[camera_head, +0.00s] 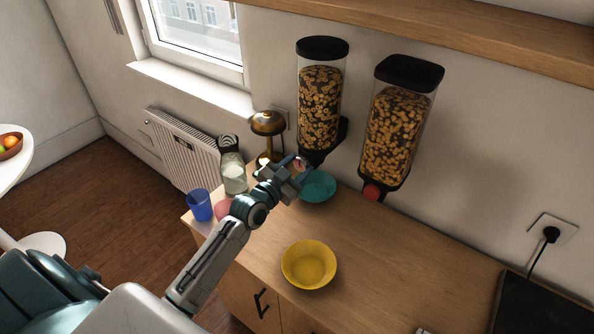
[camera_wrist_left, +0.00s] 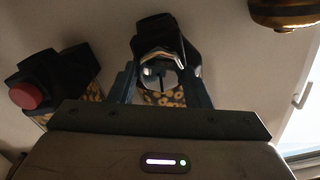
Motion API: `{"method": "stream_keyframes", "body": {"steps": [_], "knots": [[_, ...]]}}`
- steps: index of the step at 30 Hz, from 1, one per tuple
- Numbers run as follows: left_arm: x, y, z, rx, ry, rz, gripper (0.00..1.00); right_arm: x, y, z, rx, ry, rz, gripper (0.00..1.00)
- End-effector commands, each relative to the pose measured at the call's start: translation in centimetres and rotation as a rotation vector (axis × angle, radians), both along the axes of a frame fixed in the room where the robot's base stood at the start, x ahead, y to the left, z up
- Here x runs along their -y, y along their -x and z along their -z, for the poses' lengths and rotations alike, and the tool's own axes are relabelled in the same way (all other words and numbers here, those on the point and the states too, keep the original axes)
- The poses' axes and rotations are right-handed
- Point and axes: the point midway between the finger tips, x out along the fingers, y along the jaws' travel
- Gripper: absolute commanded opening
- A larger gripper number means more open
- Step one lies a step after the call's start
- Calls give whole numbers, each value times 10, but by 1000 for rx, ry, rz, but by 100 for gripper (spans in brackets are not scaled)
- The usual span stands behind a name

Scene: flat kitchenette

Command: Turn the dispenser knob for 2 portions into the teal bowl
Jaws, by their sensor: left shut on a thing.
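Two wall dispensers filled with ring cereal hang above the counter. My right gripper is not in view.
The right dispenser (camera_head: 398,130) has a red knob (camera_head: 372,193). A yellow bowl (camera_head: 309,264) stands nearer the front. A blue cup (camera_head: 199,205), a pink item (camera_head: 223,209), a glass jar (camera_head: 233,175) and a brass lamp (camera_head: 267,124) stand left of my gripper.

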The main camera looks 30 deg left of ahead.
Motion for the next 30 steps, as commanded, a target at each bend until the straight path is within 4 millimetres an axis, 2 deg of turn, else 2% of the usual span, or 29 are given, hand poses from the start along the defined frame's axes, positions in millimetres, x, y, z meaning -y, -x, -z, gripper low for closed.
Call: {"method": "stream_keyframes", "body": {"steps": [1, 15, 23, 30], "knots": [[0, 0, 5, 9, -37, 0, 21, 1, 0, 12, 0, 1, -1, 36], [1, 0, 7, 69, -470, -1, 21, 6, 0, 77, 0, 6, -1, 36], [2, 0, 7, 101, -714, -1, 21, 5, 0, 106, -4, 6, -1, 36], [2, 0, 7, 133, -940, 0, 21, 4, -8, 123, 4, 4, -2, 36]]}}
